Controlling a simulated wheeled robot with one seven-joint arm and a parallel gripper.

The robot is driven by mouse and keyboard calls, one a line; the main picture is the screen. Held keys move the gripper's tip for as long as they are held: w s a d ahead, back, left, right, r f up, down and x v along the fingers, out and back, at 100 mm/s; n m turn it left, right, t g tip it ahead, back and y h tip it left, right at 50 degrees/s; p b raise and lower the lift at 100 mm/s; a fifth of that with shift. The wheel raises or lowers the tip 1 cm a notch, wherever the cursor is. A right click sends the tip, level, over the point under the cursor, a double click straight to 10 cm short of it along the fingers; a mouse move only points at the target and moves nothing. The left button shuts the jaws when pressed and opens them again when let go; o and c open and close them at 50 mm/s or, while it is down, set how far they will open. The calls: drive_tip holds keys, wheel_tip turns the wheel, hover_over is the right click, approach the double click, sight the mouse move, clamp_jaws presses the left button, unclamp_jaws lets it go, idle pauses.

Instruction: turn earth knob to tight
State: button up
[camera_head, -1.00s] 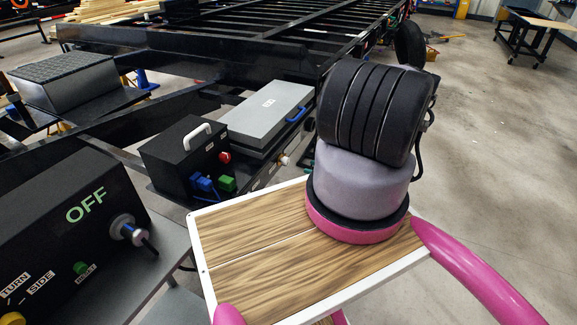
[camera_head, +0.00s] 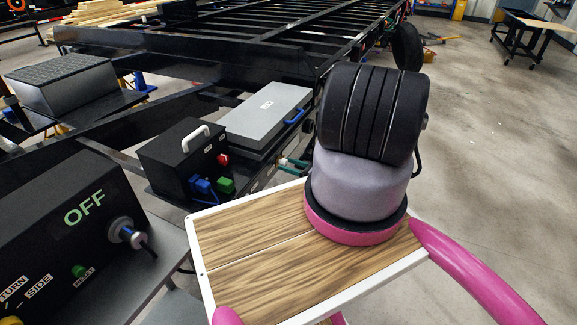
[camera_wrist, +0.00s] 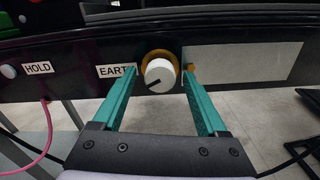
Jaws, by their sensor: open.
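The earth knob (camera_wrist: 160,73) is white and round with a dark pointer line towards its lower left. It sits on a black panel in front of an orange-brown ring, beside a label reading "EARTH" (camera_wrist: 114,71), partly covered by a finger. My gripper (camera_wrist: 158,76) is open, its teal fingers left and right of the knob, with visible gaps on both sides in the picture. Whether the tips reach the knob's depth is unclear. In the head view my teal fingers (camera_head: 294,163) show at the frame's side, mostly hidden behind my own body; the knob is not distinguishable there.
A "HOLD" label (camera_wrist: 37,68) and a pink cable (camera_wrist: 47,125) are at the left of the panel. A blank pale plate (camera_wrist: 245,63) is at the right. A black box (camera_head: 186,160) with coloured connectors and a grey case (camera_head: 265,115) stand nearby.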

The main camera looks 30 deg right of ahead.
clamp_jaws()
drive_tip(key=shift+m, duration=0.3)
drive_tip(key=m, duration=1.7)
drive_tip(key=shift+r, duration=0.1)
drive_tip(key=m, duration=0.5)
drive_tip(key=shift+m, duration=0.3)
